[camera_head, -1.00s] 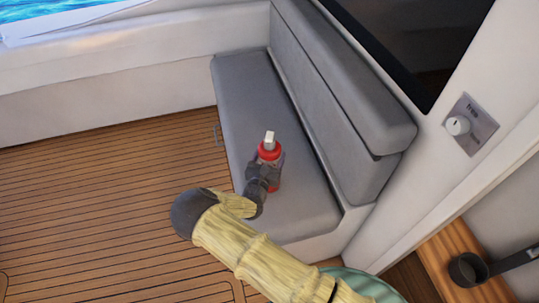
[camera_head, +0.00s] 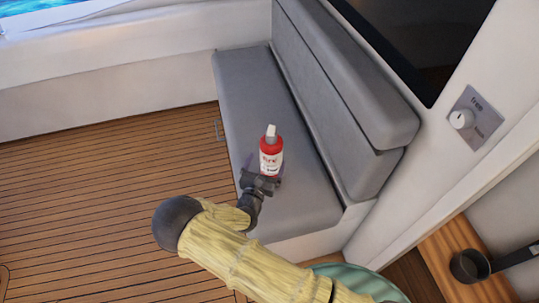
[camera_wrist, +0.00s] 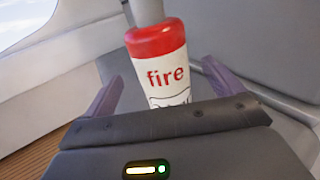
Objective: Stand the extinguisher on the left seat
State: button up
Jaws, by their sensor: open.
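The extinguisher (camera_head: 270,155) is a red bottle with a white label and a pale top. It stands upright on the grey seat cushion (camera_head: 242,90) in the head view. My gripper (camera_head: 264,170) is open at the near side of the extinguisher, low on the seat. In the wrist view the extinguisher (camera_wrist: 160,72) stands between the spread fingers, with a visible gap on each side. Its base is hidden behind my gripper's body.
A grey backrest (camera_head: 340,80) rises along the seat's right side. A wall panel with a knob (camera_head: 461,119) is farther right. A wooden ledge with a dark cup-like item (camera_head: 469,266) is at lower right. Wooden floor (camera_head: 100,200) lies open to the left.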

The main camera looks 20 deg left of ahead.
jog(key=s, duration=0.6)
jog(key=shift+b, duration=0.35)
jog(key=shift+d, duration=0.1)
jog(key=d+r+m+g+h, duration=0.2)
jog(key=d+m+g+h, duration=0.1)
jog(key=d+m+g, duration=0.4)
jog(key=s+d+r+m+g+h, duration=0.1)
jog(key=d+r+m+g+h, duration=0.25)
jog(key=d, duration=0.65)
jog(key=d+r+m+g+h, duration=0.2)
jog(key=d+m+g+h, duration=0.15)
jog(key=d+m, duration=0.45)
jog(key=s+d+r+m+y, duration=0.3)
jog(key=d+r+m+y, duration=0.1)
jog(key=m, duration=0.4)
jog(key=s+d+r+m+g+y, duration=0.1)
jog(key=s+d+r+m+y, duration=0.3)
jog(key=r+m+y, duration=0.2)
notch_tip(320, 180, up, 2)
jog(key=m, duration=0.3)
jog(key=shift+d+r, duration=0.2)
jog(key=shift+s+m, duration=0.1)
jog(key=shift+m, duration=0.15)
